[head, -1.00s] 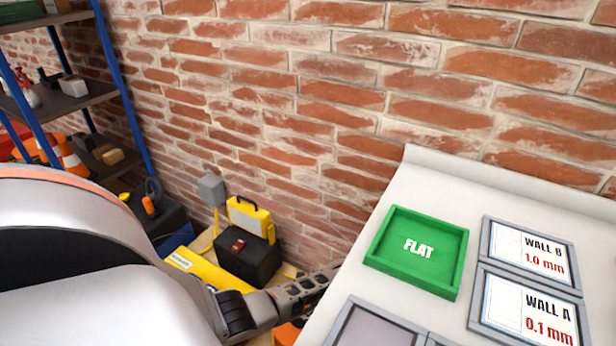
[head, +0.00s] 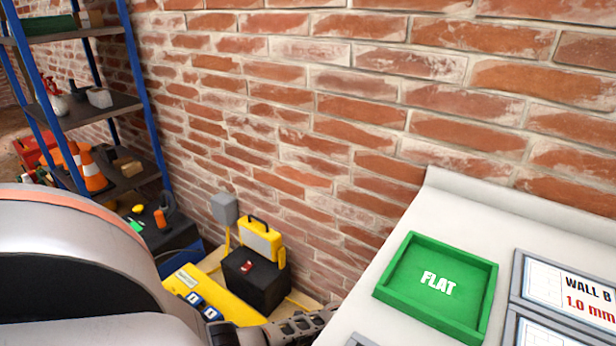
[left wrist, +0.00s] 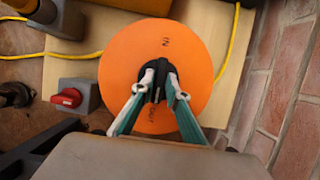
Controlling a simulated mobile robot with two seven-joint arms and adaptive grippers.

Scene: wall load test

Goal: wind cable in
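An orange reel disc (left wrist: 205,65) marked IN and OUT fills the middle of the left wrist view. Its dark central knob (left wrist: 153,95) sits between the fingers of my left gripper (left wrist: 162,76). The fingers converge from both sides and appear closed on the knob. A yellow cable (left wrist: 240,40) runs down to the right of the disc, and more yellow cable (left wrist: 50,54) shows on the left. In the head view the reel and my left fingertips are hidden; only part of my left arm shows at the bottom. My right gripper is not in view.
A grey box with a red rotary switch (left wrist: 68,98) stands left of the disc. The brick wall (left wrist: 290,90) is close on the right.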

